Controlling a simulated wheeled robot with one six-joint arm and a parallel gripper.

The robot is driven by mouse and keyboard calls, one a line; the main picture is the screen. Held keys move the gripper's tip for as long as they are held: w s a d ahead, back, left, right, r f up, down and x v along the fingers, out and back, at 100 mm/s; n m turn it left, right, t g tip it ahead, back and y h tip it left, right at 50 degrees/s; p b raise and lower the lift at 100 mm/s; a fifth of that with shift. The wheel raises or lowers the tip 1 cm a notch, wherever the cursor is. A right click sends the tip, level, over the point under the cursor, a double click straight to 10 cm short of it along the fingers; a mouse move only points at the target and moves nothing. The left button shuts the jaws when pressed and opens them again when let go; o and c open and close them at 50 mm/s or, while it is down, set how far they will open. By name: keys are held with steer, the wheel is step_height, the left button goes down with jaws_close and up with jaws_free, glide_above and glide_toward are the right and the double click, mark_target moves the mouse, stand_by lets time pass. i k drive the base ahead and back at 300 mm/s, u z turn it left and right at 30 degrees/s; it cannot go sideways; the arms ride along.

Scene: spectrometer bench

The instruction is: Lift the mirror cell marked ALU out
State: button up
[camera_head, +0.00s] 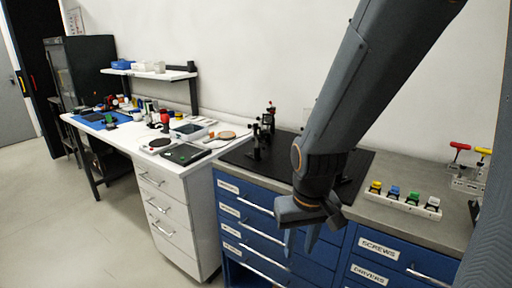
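My gripper (300,244) hangs pointing down in front of the blue drawer cabinet, near the front edge of the bench top. Its two fingers look apart, with nothing seen between them. A white holder (402,203) stands on the grey bench top to the right of my gripper. It bears a row of small dark pieces with yellow (376,186), blue (394,190), green (413,196) and white (433,202) tops. No ALU mark is readable at this size, so I cannot tell which piece is the mirror cell.
A black board (354,182) lies on the bench behind my arm, with dark optical mounts (259,141) at its left. A stand with red-handled (459,146) and yellow-handled tools is at far right. A cluttered white table (143,133) is left. The floor at left is clear.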

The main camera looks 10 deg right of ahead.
mark_target(394, 194)
steer(key=z, duration=0.05)
steer(key=k, duration=0.5)
steer(key=z, duration=1.15)
steer(key=i, duration=0.65)
steer(key=u, duration=0.25)
